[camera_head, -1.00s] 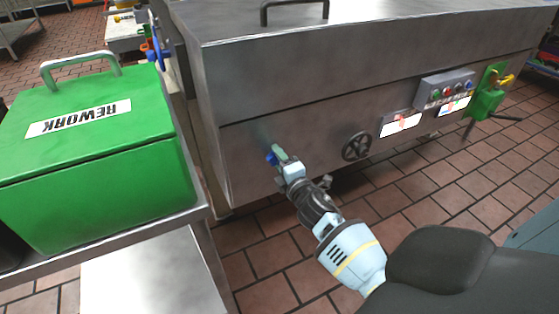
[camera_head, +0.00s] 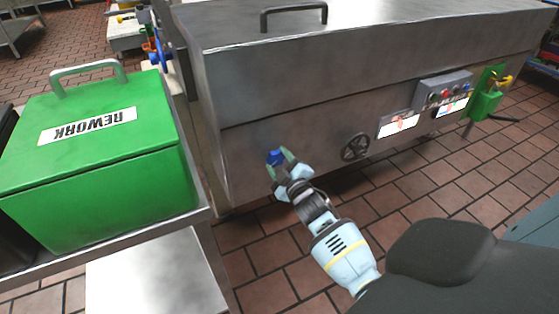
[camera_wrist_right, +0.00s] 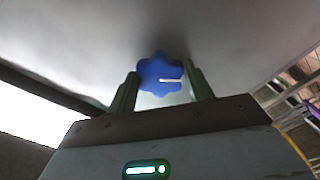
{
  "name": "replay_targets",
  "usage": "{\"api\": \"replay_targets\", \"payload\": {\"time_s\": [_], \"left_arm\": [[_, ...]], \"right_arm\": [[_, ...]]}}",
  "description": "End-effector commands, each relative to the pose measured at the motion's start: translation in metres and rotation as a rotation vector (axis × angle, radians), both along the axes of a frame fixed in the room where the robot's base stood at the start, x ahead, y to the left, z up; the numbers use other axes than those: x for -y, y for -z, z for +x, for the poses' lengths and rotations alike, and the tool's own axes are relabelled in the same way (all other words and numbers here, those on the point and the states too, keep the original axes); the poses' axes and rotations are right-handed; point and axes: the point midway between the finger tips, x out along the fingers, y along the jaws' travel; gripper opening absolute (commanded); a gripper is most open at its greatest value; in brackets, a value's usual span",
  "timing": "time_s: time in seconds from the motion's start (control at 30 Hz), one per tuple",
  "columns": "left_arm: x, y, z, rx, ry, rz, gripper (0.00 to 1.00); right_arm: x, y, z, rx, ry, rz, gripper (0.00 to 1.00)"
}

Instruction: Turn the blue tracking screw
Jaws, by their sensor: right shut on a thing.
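The blue tracking screw (camera_head: 275,157) is a small lobed knob on the front of the grey metal machine, left of the black handwheel. My right gripper (camera_head: 280,161) reaches up to it from below right. In the right wrist view the screw (camera_wrist_right: 159,73) shows its lobed face with a short white line lying nearly level. The green fingers of my right gripper (camera_wrist_right: 163,82) stand on either side of it and are shut on it. The exact finger contact is hard to see. My left gripper is out of view.
A green REWORK box (camera_head: 100,165) stands on a steel bench at the left. The machine's front (camera_head: 300,140) also carries a black handwheel (camera_head: 355,147), labels and a button panel (camera_head: 445,88). Tiled floor is open below right.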

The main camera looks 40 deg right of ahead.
Motion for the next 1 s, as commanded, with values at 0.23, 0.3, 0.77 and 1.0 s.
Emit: {"api": "replay_targets", "payload": {"time_s": [0.23,0.3,0.77,1.0], "left_arm": [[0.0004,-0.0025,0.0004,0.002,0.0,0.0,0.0],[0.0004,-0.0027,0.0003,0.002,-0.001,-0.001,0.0],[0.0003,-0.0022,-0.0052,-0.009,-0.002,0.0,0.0],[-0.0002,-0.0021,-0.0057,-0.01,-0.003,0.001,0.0]], "right_arm": [[-0.0007,0.0008,-0.0003,0.013,-0.001,0.064,0.28],[-0.0006,0.001,-0.0003,0.015,-0.001,0.071,0.28],[-0.0006,0.0012,-0.0004,0.016,-0.001,0.074,0.58],[-0.0002,0.0005,-0.0002,0.017,-0.001,0.073,0.73]]}}
